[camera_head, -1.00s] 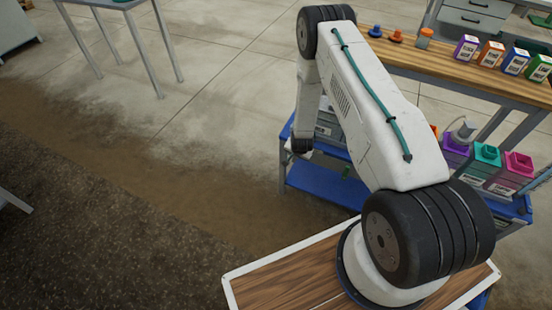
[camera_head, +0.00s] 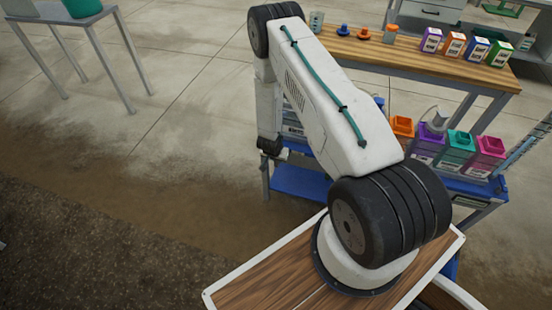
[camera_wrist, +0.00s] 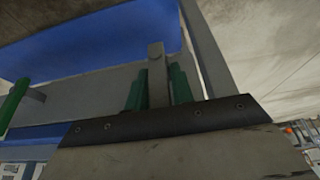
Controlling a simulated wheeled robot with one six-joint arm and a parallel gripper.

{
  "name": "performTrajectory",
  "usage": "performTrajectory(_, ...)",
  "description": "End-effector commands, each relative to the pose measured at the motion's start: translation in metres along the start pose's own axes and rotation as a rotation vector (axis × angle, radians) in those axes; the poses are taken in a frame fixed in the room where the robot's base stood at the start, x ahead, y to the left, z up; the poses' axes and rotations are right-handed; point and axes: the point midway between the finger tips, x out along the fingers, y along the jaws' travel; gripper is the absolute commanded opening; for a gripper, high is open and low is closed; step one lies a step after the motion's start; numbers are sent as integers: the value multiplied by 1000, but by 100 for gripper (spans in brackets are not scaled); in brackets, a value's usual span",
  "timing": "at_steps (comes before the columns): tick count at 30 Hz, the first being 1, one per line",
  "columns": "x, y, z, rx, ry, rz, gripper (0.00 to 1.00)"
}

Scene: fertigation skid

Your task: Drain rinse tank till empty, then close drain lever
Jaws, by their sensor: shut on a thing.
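In the wrist view, my gripper (camera_wrist: 157,85) is at the lower middle, its dark edge and pale body in front. Green upright pieces stand on both sides of a narrow grey bar (camera_wrist: 156,68) with a rounded top. The gripper is shut on this bar, which looks like a lever; I cannot tell whether it is the drain lever or how it is set. In the head view, my arm reaches down beside the blue-shelved bench, and the jaws are hidden. I cannot make out the rinse tank or any water level.
A wooden-topped bench (camera_head: 425,67) carries small coloured boxes and orange and blue fittings. Coloured jugs (camera_head: 458,150) stand below, above a blue shelf (camera_head: 300,182). A grey table (camera_head: 48,18) with a green container (camera_head: 82,6) is at the upper left. Open floor lies between.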

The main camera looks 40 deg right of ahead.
Motion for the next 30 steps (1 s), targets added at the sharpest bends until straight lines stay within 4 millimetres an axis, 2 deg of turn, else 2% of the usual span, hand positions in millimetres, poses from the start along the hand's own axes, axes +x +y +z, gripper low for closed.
performTrajectory(1, 1, 1, -3, 4, 6, 1, 0)
performTrajectory(2, 1, 1, -3, 4, 7, 1, 26)
performTrajectory(3, 0, 1, -3, 4, 6, 1, 37)
performTrajectory(4, 0, 0, -2, 3, 6, 1, 40)
performTrajectory(14, -5, -2, 0, -2, 4, -2, 40)
performTrajectory(24, -59, -2, -2, 0, 6, -2, 40)
performTrajectory(30, -76, 0, -1, 1, 5, 0, 40)
